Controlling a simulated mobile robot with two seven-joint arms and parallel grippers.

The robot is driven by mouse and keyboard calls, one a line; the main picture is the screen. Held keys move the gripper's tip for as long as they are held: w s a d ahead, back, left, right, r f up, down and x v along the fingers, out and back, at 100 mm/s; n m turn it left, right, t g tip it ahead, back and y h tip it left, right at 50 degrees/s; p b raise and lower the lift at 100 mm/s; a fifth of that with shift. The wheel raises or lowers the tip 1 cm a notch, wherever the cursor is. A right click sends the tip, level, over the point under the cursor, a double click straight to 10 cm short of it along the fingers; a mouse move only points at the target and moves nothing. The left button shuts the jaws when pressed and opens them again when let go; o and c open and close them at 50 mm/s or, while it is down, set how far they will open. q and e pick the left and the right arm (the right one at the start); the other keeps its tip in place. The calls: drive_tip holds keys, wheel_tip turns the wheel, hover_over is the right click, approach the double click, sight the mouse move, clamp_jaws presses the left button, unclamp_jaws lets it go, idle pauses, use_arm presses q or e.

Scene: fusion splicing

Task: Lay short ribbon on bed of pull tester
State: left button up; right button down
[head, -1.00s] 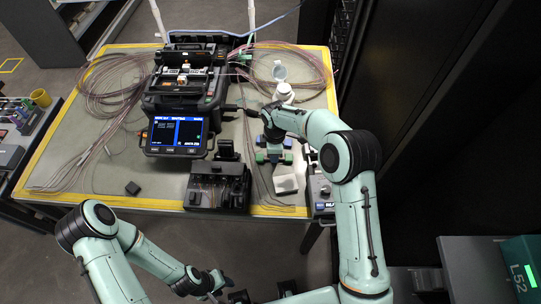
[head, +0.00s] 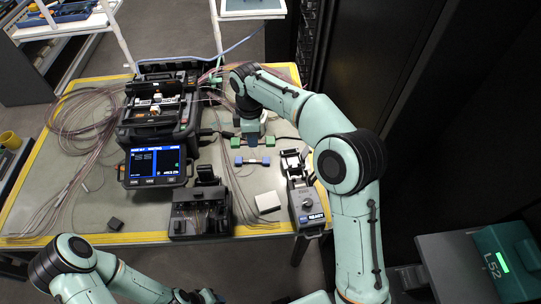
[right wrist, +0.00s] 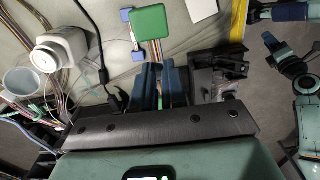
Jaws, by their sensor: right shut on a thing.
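My right gripper (head: 254,142) is shut on the short ribbon, which has a green block (head: 236,143) at each end. The gripper seems to hold it above the table. In the right wrist view, a coloured strip of the ribbon (right wrist: 155,50) runs from one green block (right wrist: 150,22) to my dark blue fingers (right wrist: 161,82); the other end is hidden. The pull tester (head: 307,206) stands at the right table edge, its bed (head: 293,163) to the right of the gripper. My left gripper (head: 206,297) is cut off at the bottom edge, its jaws unclear.
A pair of blue blocks (head: 266,160) joined by a bar lies just in front of the gripper. A white pad (head: 268,202) and a black box (head: 200,213) lie nearer the front edge. The splicer (head: 157,164) and coiled fibres fill the left side.

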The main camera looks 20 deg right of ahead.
drive_tip(key=s+d+r+m+b, duration=0.1)
drive_tip(key=s+d+r+m, duration=0.1)
drive_tip(key=d+m, duration=0.55)
drive_tip(key=s+d+r+m+b, duration=0.1)
drive_tip(key=s+d+m+b, duration=0.15)
drive_tip(key=d+m, duration=0.5)
use_arm(q)
drive_tip(key=s+f+b, duration=0.2)
drive_tip(key=s+f, duration=0.2)
drive_tip(key=f, duration=0.2)
drive_tip(key=shift+s+f+g, duration=0.15)
drive_tip(key=shift+f+g, duration=0.15)
drive_tip(key=shift+f, duration=0.1)
use_arm(e)
drive_tip(key=shift+m, duration=0.7)
drive_tip(key=shift+s+a+f, duration=0.1)
drive_tip(key=shift+a+f, duration=0.15)
drive_tip(key=shift+f, duration=2.95)
drive_tip(key=shift+w+a+f, duration=0.1)
drive_tip(key=shift+a+f, duration=0.15)
drive_tip(key=shift+f, duration=2.95)
drive_tip(key=shift+s+a+f, duration=0.1)
drive_tip(key=shift+a+f, duration=0.15)
drive_tip(key=shift+f, duration=2.95)
